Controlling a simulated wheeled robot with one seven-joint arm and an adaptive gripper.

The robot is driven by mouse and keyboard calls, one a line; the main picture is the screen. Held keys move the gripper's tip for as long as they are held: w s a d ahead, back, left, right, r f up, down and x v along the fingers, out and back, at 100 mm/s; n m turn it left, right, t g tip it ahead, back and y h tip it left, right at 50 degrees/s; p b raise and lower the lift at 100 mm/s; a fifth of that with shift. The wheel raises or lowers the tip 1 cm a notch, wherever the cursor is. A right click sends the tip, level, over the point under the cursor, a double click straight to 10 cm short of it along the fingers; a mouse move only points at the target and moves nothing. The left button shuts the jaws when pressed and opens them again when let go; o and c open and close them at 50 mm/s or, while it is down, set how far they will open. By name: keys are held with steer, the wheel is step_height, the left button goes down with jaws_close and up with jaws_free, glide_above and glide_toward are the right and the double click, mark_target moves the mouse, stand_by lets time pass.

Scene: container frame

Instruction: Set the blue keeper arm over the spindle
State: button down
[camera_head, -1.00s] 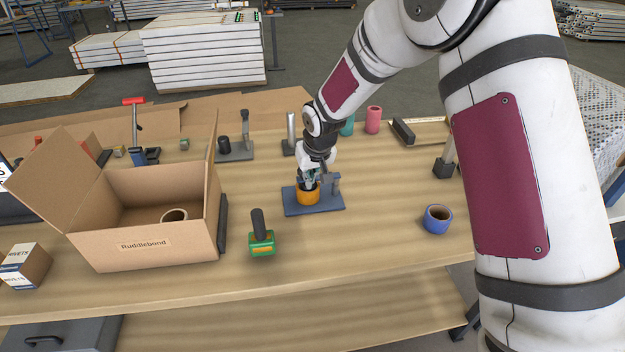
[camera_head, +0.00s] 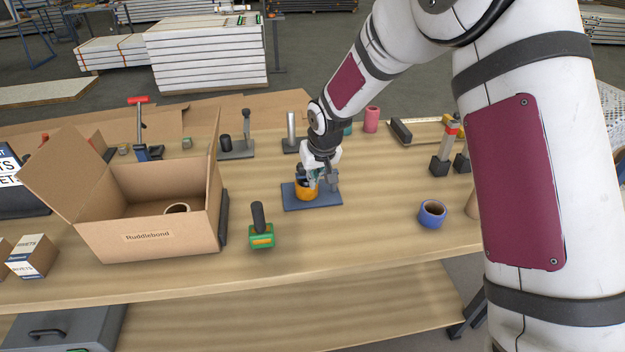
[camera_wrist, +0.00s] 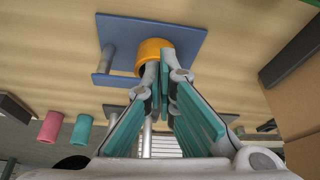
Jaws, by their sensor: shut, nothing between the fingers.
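The blue stand's base plate (camera_head: 325,202) lies flat on the table, with an orange roll (camera_head: 305,194) upright on it. In the wrist view the orange roll (camera_wrist: 155,46) sits by the stand's post (camera_wrist: 106,58). The blue keeper arm (camera_wrist: 118,81) reaches from the post's top toward the roll, and its far end is hidden behind my finger. I cannot make out the spindle or tell whether the arm covers it. My gripper (camera_wrist: 165,78) is shut and empty, with its fingertips close to the roll and the arm's end. In the head view my gripper (camera_head: 308,181) hides part of the stand.
A blue roll (camera_head: 432,214) is to the right. A pink roll (camera_head: 371,120) and other stands are behind.

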steer(key=s+d+r, duration=0.4)
steer(key=s+r, duration=0.1)
steer(key=r, duration=0.3)
steer(key=s+d+r, duration=0.3)
steer(key=s+r, duration=0.2)
steer(key=r, duration=0.3)
steer(key=s+d+r+m, duration=0.1)
steer(key=s+d+r, duration=0.2)
steer(key=s, duration=1)
steer(key=s+d+r+m+t+h, duration=0.1)
steer(key=s+d, duration=0.5)
steer(key=s, duration=0.8)
step_height(320, 180, up, 2)
steer(key=shift+d+r+m, duration=0.25)
steer(key=shift+d+m, duration=0.1)
steer(key=shift+m, duration=0.35)
